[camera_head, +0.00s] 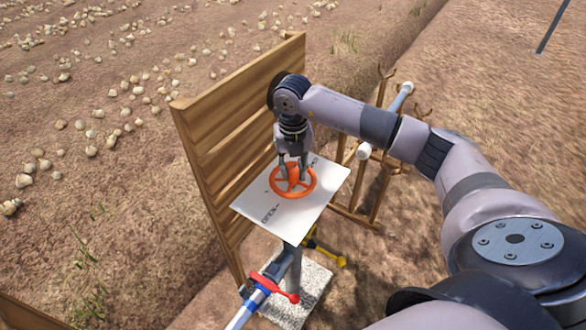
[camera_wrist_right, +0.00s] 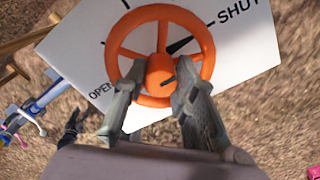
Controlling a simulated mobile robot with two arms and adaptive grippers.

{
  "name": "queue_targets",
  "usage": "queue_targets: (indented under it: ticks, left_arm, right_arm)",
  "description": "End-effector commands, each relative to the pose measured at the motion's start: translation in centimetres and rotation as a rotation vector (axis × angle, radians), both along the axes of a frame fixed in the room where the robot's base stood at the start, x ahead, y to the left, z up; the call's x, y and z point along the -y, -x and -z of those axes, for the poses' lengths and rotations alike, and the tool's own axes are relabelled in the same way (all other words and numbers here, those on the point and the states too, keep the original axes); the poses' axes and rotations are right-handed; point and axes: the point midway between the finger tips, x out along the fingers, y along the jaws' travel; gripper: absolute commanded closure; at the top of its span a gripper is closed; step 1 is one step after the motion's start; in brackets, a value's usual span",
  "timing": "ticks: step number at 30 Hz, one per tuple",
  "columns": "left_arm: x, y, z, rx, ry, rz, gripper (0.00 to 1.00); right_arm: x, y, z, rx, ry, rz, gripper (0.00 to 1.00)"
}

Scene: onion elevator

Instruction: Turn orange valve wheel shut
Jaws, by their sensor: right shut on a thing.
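The orange valve wheel (camera_head: 312,187) lies flat above a white plate (camera_head: 328,188) with printed marks. In the right wrist view the wheel (camera_wrist_right: 205,42) shows a round orange hub and spokes, and the plate (camera_wrist_right: 255,50) carries the words OPEN and SHUT. A black pointer mark lies between the two words. My right gripper (camera_head: 293,178) reaches down from above onto the wheel. In the right wrist view its fingers (camera_wrist_right: 158,85) stand on either side of the orange hub and are shut on the wheel. My left gripper is not in view.
A wooden board wall (camera_head: 215,135) stands close behind the plate. Below are a pipe with a red lever (camera_head: 275,288) and a yellow handle (camera_head: 328,252). A wooden rack (camera_head: 375,190) stands to the right. Onions (camera_head: 125,85) lie scattered over the soil.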

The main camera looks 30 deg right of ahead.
Motion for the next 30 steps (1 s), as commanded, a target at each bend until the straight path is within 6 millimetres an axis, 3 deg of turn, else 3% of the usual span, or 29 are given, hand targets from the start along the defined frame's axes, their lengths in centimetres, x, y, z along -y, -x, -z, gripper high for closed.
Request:
queue_targets:
  ticks: [2, 3, 11, 23, 30]
  left_arm:
    - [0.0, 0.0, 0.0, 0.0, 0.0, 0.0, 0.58]
    - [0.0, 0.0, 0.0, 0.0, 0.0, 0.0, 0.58]
    - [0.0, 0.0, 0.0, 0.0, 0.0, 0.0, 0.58]
    - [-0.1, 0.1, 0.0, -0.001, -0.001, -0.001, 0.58]
    - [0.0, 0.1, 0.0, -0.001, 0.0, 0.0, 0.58]
  right_arm:
    - [0.1, -0.1, -0.1, 0.004, 0.001, 0.002, 1.0]
    - [0.1, -0.1, -0.1, 0.004, 0.001, 0.002, 0.72]
    - [0.0, -0.1, -0.1, 0.002, 0.0, 0.001, 0.55]
    - [0.0, -0.1, -0.7, 0.004, -0.001, 0.0, 0.54]
    - [0.1, -0.2, -5.0, 0.007, 0.0, 0.0, 0.54]
